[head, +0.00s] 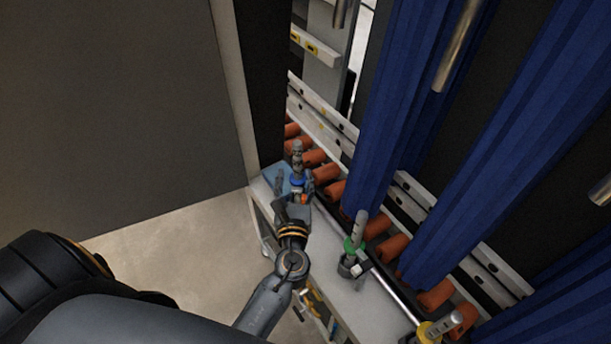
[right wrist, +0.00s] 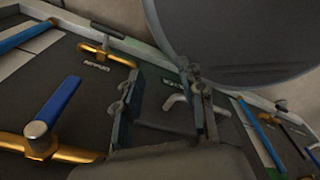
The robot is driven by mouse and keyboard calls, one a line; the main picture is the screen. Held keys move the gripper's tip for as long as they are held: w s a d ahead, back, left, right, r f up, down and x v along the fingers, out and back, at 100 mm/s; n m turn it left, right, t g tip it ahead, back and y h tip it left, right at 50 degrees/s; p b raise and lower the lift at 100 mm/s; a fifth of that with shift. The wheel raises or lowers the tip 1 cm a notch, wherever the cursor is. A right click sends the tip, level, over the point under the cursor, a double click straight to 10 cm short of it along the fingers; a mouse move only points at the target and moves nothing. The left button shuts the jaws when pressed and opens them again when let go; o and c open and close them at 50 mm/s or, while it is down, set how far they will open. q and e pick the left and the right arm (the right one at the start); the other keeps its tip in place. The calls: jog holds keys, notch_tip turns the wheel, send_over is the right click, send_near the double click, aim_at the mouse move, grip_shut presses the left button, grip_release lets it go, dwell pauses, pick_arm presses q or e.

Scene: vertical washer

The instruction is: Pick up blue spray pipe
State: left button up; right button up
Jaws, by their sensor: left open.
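The blue spray pipe (head: 297,159) is a grey upright pipe with a blue ring low on it. It stands at the far end of the white ledge in the head view. My left gripper (head: 305,187) is open right at the blue ring, its fingers close beside the pipe. The fingers hide part of the pipe's base, and I cannot tell whether they touch it. In the right wrist view, my right gripper (right wrist: 163,98) has its two fingers apart, over a dark panel with nothing visibly held. The blue spray pipe is not seen in that view.
A green-ringed pipe (head: 356,231) and a yellow-ringed pipe (head: 440,326) stand nearer on the white ledge (head: 340,292). Orange rollers (head: 392,247) and blue curtains (head: 400,90) line its right side. A blue-handled brass fitting (right wrist: 58,104) lies left in the right wrist view.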

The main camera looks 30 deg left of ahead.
aim_at(297, 151)
pick_arm(q)
jog(key=p+x, duration=0.1)
jog(key=x, duration=0.6)
jog(key=shift+f, duration=0.1)
jog(key=shift+f+x, duration=0.15)
jog(key=shift+x, duration=1)
jog(key=shift+f+x, duration=0.15)
jog(key=shift+x, duration=1.05)
jog(key=shift+d, duration=0.25)
grip_shut()
jog(key=shift+r, duration=0.1)
